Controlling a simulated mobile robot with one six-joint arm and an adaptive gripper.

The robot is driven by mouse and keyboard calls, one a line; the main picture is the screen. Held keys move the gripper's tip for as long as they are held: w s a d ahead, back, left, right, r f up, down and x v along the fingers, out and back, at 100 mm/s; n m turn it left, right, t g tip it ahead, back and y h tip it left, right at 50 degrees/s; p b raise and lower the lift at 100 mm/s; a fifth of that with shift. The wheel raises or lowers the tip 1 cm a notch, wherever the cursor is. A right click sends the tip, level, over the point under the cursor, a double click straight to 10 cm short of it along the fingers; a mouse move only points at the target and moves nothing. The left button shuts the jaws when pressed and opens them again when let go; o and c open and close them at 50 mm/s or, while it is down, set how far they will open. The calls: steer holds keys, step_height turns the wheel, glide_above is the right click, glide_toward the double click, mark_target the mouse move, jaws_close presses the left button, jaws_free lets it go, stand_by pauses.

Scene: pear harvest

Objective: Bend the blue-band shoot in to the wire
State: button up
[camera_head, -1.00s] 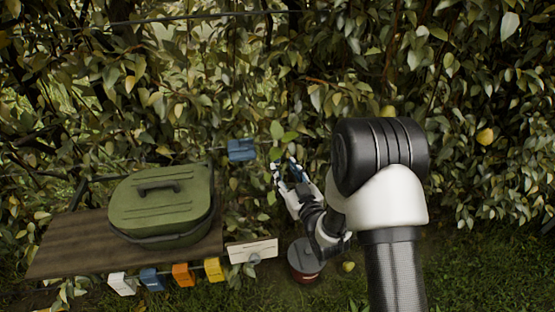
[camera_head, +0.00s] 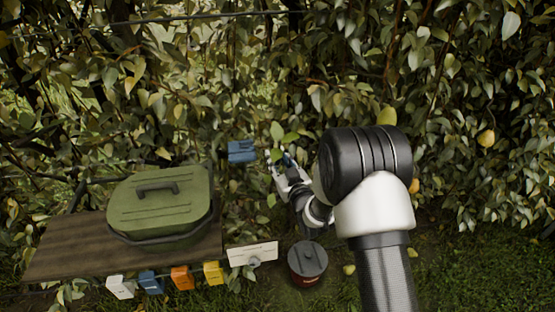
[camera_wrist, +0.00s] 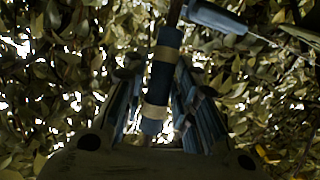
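The blue-band shoot (camera_wrist: 165,65) stands nearly upright in the wrist view, with a blue sleeve between cream rings. My gripper (camera_wrist: 158,88) has one finger on each side of it, with light showing between the fingers and the sleeve, so it looks open around the shoot. A blue clip (camera_wrist: 217,17) sits on the thin wire (camera_wrist: 295,32) at the upper right, apart from the sleeve. In the head view my gripper (camera_head: 284,168) is just right of the blue clip (camera_head: 241,151), and the shoot there is mostly hidden by leaves and the gripper.
A green lidded box (camera_head: 160,205) stands on a wooden shelf (camera_head: 70,250) at left, with several coloured tags below. A white label (camera_head: 252,252) and a dark lidded pot (camera_head: 307,262) are below my gripper. Dense foliage with yellow pears (camera_head: 486,138) fills the back and right.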

jaws_close()
steer(key=shift+r, duration=0.1)
stand_by(0.3)
